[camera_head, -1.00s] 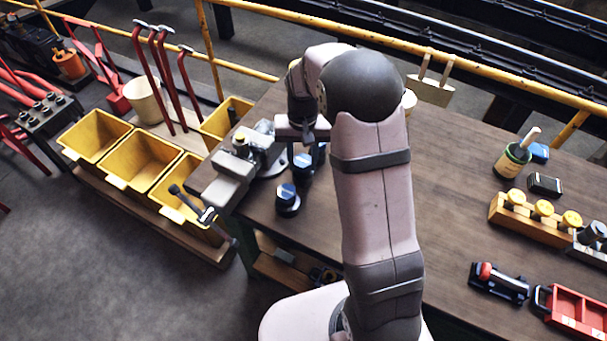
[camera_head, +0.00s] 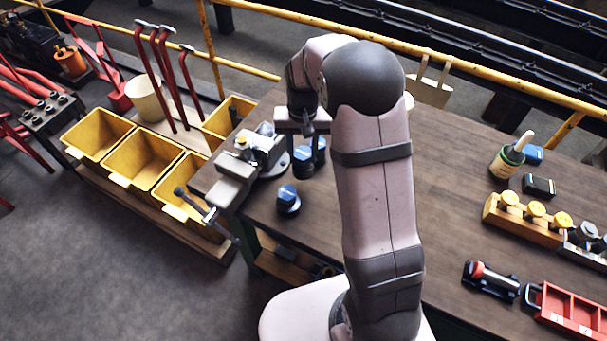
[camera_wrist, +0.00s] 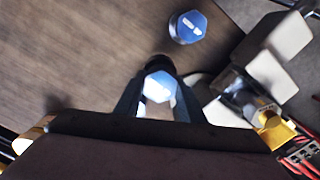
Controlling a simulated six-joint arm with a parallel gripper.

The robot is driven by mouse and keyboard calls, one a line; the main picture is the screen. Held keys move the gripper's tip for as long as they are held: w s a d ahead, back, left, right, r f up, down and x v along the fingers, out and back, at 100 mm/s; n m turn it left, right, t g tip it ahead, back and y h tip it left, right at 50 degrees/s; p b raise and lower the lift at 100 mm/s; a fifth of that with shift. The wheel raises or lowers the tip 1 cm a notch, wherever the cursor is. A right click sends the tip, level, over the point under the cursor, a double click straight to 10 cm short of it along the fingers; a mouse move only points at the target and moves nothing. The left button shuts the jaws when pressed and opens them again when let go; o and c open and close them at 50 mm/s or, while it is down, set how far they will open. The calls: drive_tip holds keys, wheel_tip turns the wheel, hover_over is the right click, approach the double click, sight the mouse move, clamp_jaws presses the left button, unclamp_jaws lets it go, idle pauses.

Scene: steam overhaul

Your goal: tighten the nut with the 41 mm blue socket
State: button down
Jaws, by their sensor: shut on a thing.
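My gripper (camera_wrist: 160,98) is shut on a blue-topped socket (camera_wrist: 160,88), gripped between its two fingers in the wrist view. In the head view, my gripper (camera_head: 309,134) is over the bench, just right of the vice, partly hidden by my arm. Blue tops (camera_head: 303,159) show close below it. Another blue-topped socket (camera_head: 288,197) stands upright on the bench, apart from the gripper; it also shows in the wrist view (camera_wrist: 188,27). The vice (camera_head: 236,166) holds a part with a yellow, brass-like piece (camera_head: 243,140), perhaps the nut. Size marks are unreadable.
Yellow bins (camera_head: 142,157) stand left of the bench.

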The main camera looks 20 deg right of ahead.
drive_tip(key=w+a+r+p, duration=0.3)
drive_tip(key=a+r+p, duration=0.2)
drive_tip(key=a+r, duration=0.2)
drive_tip(key=w+a+r+p, duration=0.2)
drive_tip(key=a+r+p, duration=0.3)
drive_tip(key=r, duration=0.5)
drive_tip(key=shift+w+a+r+n, duration=0.25)
drive_tip(key=shift+w+a+n, duration=0.15)
drive_tip(key=shift+a, duration=0.85)
drive_tip(key=shift+f, duration=0.2)
drive_tip(key=shift+f, duration=1.7)
drive_tip(key=shift+f+b, duration=1)
drive_tip(key=shift+f, duration=1)
